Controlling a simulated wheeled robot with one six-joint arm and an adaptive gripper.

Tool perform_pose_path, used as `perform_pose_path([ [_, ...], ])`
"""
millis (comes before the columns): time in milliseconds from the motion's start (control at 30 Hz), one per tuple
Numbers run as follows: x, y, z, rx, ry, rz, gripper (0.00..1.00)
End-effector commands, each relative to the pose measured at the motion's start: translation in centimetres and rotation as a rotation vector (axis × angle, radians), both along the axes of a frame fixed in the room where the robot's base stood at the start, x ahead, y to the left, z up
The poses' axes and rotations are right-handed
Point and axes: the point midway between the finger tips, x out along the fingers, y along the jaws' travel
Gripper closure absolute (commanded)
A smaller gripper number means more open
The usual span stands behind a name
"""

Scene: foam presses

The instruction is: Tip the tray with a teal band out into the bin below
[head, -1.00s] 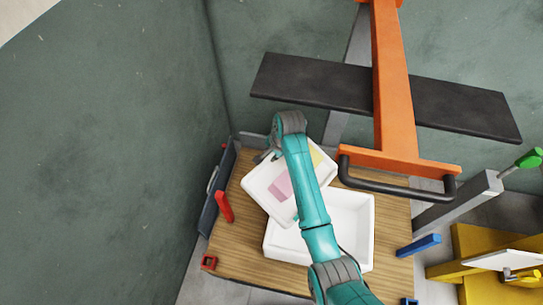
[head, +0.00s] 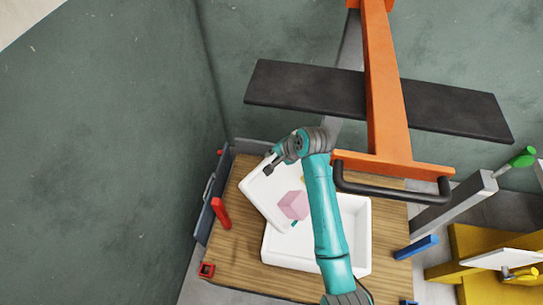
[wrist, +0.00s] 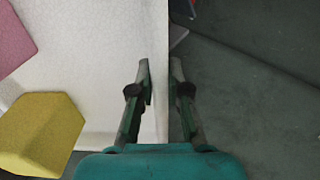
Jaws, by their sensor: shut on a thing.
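A white tray (head: 262,190) is tilted above the table, its low side toward the white bin (head: 357,235). A pink block (head: 293,205) lies in the tray near its low side. A small teal patch shows at the tray's lower edge, perhaps its band. A yellow block (wrist: 38,135) is also in the tray; my arm hides most of it in the head view. My gripper (head: 268,168) is shut on the tray's far wall, which stands between the fingers in the wrist view (wrist: 160,70). My arm hides part of the bin, whose visible inside looks empty.
The bin stands on a wooden table (head: 235,255). An orange press frame with a black handle (head: 390,190) stands close on the right. A red upright piece (head: 220,213) is left of the tray; a blue piece (head: 416,247) is right of the bin.

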Motion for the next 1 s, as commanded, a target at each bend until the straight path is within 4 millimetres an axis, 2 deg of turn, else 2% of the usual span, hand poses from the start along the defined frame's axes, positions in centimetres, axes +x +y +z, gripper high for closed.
perform_pose_path([
  [1000, -2.9, -3.5, 4.0, 0.24, -0.207, -0.002, 1.0],
])
